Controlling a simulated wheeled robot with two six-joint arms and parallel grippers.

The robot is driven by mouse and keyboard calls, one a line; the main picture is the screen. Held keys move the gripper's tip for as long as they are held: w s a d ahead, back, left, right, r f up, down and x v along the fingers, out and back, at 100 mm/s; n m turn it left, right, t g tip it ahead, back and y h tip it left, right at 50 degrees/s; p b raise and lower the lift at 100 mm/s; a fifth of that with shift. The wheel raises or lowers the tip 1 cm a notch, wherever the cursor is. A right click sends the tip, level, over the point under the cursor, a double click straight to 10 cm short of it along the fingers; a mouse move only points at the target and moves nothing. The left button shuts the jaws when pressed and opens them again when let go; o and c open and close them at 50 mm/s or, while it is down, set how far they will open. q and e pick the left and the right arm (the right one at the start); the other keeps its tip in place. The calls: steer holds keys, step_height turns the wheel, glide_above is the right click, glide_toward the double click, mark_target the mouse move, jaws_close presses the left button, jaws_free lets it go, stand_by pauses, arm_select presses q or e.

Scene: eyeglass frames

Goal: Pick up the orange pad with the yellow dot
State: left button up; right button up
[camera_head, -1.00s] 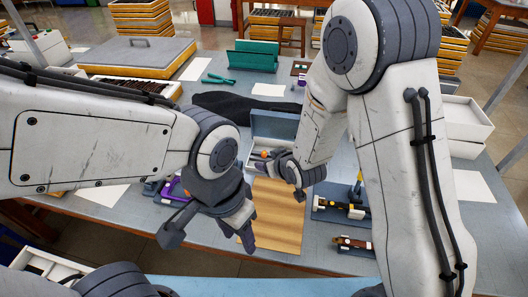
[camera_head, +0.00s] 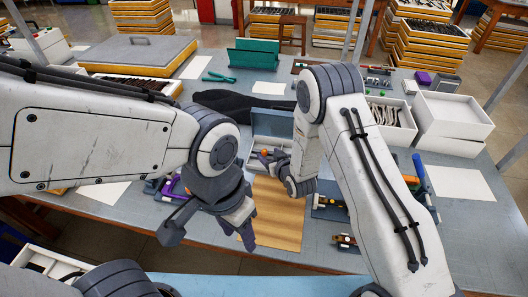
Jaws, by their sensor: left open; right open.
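A small orange piece (camera_head: 264,152) shows beside the fingers of my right gripper, at the front of an open grey-blue case (camera_head: 272,124). It is too small to tell whether it is the orange pad, and no yellow dot can be made out. My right gripper (camera_head: 270,163) is open, mostly turned away and partly hidden by its own wrist. I cannot tell whether it touches the orange piece.
Purple-handled tools (camera_head: 172,188) lie left of my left gripper. A black cloth (camera_head: 225,100), teal stand (camera_head: 252,57) and green pliers (camera_head: 218,77) lie behind. White trays (camera_head: 455,115) stand at the right, near a blue-handled tool (camera_head: 421,172). My arms cover much of the table.

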mark_target(264, 150)
steer(key=shift+x, duration=1.7)
jaws_close()
